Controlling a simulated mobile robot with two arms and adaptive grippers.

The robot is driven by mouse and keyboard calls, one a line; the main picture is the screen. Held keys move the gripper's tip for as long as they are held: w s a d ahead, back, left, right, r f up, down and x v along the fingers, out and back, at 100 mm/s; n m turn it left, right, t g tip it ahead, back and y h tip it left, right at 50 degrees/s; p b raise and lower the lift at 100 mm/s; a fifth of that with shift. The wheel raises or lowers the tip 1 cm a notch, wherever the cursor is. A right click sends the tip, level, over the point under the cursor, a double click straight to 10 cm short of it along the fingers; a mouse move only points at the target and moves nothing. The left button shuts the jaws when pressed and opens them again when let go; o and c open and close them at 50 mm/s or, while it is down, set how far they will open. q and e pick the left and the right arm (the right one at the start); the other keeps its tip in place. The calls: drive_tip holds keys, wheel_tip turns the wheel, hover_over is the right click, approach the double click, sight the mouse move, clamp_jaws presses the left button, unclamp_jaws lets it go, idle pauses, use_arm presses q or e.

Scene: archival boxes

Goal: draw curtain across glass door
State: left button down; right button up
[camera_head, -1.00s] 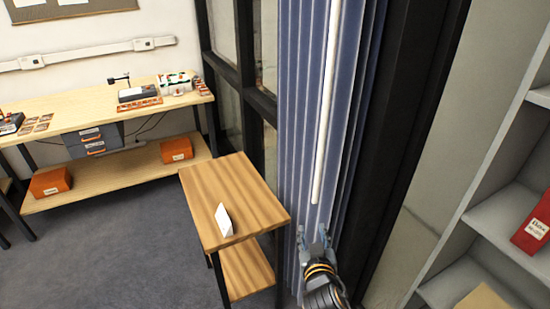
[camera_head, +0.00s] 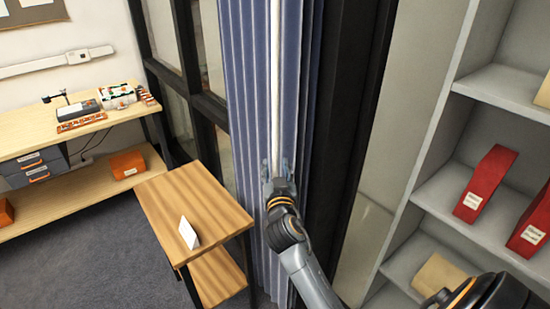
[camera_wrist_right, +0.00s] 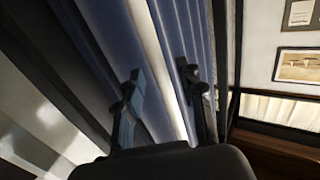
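The blue pleated curtain (camera_head: 240,80) hangs bunched at the right side of the dark-framed glass door (camera_head: 165,35). A pale rod (camera_head: 274,80) hangs upright along its front; its lower end is hidden behind my gripper. My right gripper (camera_head: 278,165) is raised in front of the curtain at the rod's lower part. In the right wrist view, its fingers (camera_wrist_right: 160,82) are spread, one on each side of the rod (camera_wrist_right: 150,45), with gaps to it. The curtain folds (camera_wrist_right: 104,25) lie behind the fingers. My left gripper is out of view.
A small wooden side table (camera_head: 185,200) with a white card (camera_head: 188,232) stands left of the curtain, close to it. A workbench (camera_head: 60,140) is at the left. Grey shelves (camera_head: 440,185) with red boxes (camera_head: 484,183) stand at the right. Grey floor is clear in front.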

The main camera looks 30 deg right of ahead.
drive_tip(key=shift+x, duration=1.2)
clamp_jaws()
